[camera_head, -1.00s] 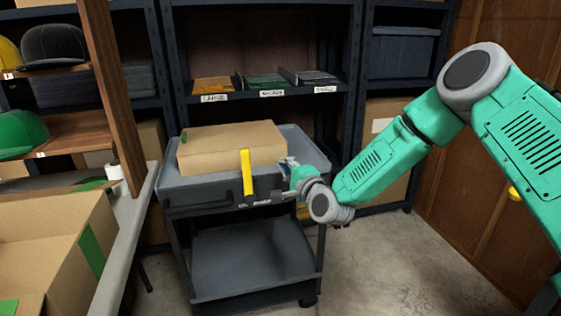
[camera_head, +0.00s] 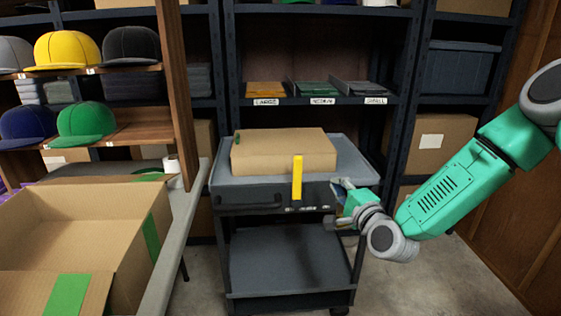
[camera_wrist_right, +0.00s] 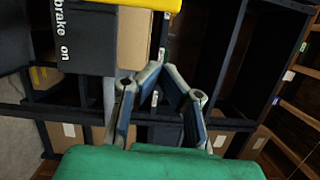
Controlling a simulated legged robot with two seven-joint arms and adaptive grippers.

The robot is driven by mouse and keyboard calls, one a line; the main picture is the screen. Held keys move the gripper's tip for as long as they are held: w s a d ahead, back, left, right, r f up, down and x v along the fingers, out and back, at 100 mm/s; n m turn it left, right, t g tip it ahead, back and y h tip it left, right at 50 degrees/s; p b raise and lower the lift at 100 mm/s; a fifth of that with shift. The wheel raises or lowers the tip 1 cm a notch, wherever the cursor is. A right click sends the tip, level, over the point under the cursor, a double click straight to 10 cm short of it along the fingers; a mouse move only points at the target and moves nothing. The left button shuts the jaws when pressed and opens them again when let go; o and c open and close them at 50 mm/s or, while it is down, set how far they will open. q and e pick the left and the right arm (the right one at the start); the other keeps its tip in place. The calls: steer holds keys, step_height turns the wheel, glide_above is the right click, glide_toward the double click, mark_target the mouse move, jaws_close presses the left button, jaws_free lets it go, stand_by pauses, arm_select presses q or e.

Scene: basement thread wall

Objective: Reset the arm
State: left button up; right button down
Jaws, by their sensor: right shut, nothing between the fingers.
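My right arm comes in from the right in the head view. Its green and grey gripper (camera_head: 341,186) is at the front right corner of the grey cart (camera_head: 265,192), close to the cart's edge. I cannot tell whether it touches the cart. In the right wrist view the gripper's fingers (camera_wrist_right: 158,72) are drawn together with nothing between them. My left arm and gripper are not in view.
A closed cardboard box (camera_head: 284,151) lies on the cart's top, behind a yellow upright lever (camera_head: 297,177). An open carton (camera_head: 75,225) stands on the table at left, below shelves of caps. Bare floor (camera_head: 440,275) lies right of the cart.

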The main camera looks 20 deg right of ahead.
steer(key=s+a+f+n+g+y+p, duration=0.1)
steer(key=s+a+f+n+g, duration=0.35)
steer(key=s+f, duration=0.35)
steer(key=s+a+f+n+g+y+p, duration=0.1)
steer(key=s+a+f+n+g, duration=0.35)
steer(key=f, duration=0.45)
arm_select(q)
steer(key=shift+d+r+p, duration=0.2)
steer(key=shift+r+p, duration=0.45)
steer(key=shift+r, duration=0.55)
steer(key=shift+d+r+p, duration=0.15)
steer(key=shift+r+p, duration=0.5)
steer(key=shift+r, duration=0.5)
arm_select(e)
steer(key=s+d+f+n+g, duration=0.1)
steer(key=s+f+n+g, duration=0.1)
steer(key=s, duration=0.7)
steer(key=s+d+f+n+g+h, duration=0.1)
steer(key=s+f+n+g, duration=0.1)
steer(key=s, duration=0.7)
steer(key=s+d+f+n+g+h, duration=0.1)
steer(key=s+d+f+n+g, duration=0.1)
steer(key=s+n, duration=0.4)
steer(key=shift+s+f+g, duration=0.5)
steer(key=shift+s+g, duration=0.8)
steer(key=shift+s, duration=0.5)
